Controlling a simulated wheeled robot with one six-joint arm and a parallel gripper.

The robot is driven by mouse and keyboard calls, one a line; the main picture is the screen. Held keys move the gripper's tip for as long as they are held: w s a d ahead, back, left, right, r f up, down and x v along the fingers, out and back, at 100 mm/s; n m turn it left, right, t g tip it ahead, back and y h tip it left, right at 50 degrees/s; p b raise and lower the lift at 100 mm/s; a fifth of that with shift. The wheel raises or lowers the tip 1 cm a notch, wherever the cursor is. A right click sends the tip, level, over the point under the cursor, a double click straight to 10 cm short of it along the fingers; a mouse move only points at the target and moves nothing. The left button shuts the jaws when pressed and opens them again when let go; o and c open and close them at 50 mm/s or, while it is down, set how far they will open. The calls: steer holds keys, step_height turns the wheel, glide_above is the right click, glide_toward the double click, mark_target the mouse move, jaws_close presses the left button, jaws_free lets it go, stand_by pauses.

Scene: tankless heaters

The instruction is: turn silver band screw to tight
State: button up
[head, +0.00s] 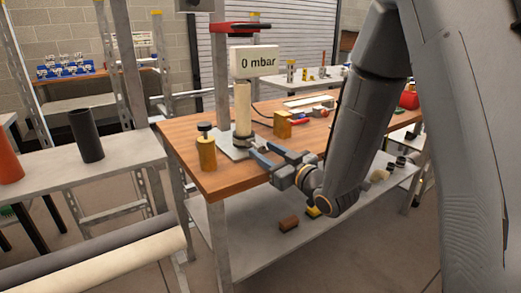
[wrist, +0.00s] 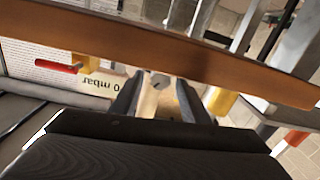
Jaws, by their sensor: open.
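A cream upright pipe (head: 243,105) stands on a metal plate (head: 228,150) on the wooden bench. Dark and silvery bands (head: 243,141) wrap its foot, but I cannot single out the screw or its setting there. My gripper (head: 256,152) is open just right of and in front of the pipe's foot, its fingers pointing at it. In the wrist view my gripper's two dark fingers (wrist: 157,92) stand apart. The cream pipe (wrist: 149,104) and a small grey metal piece (wrist: 160,79) show between them. I cannot tell whether either finger touches anything.
A sign reading 0 mbar (head: 254,61) sits at the pipe's top. A yellow cylinder with a black knob (head: 206,150) stands left of the plate. The wooden bench (head: 195,180) has a bare front left corner.

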steer(key=shift+x, duration=1.05)
steer(key=shift+c, duration=0.3)
steer(key=c, duration=1)
steer(key=shift+o, duration=0.2)
steer(key=shift+s+m, duration=0.1)
steer(key=shift+m, duration=0.2)
steer(key=shift+m+p, duration=0.95)
steer(key=shift+m, duration=1.65)
steer(key=shift+a, duration=0.1)
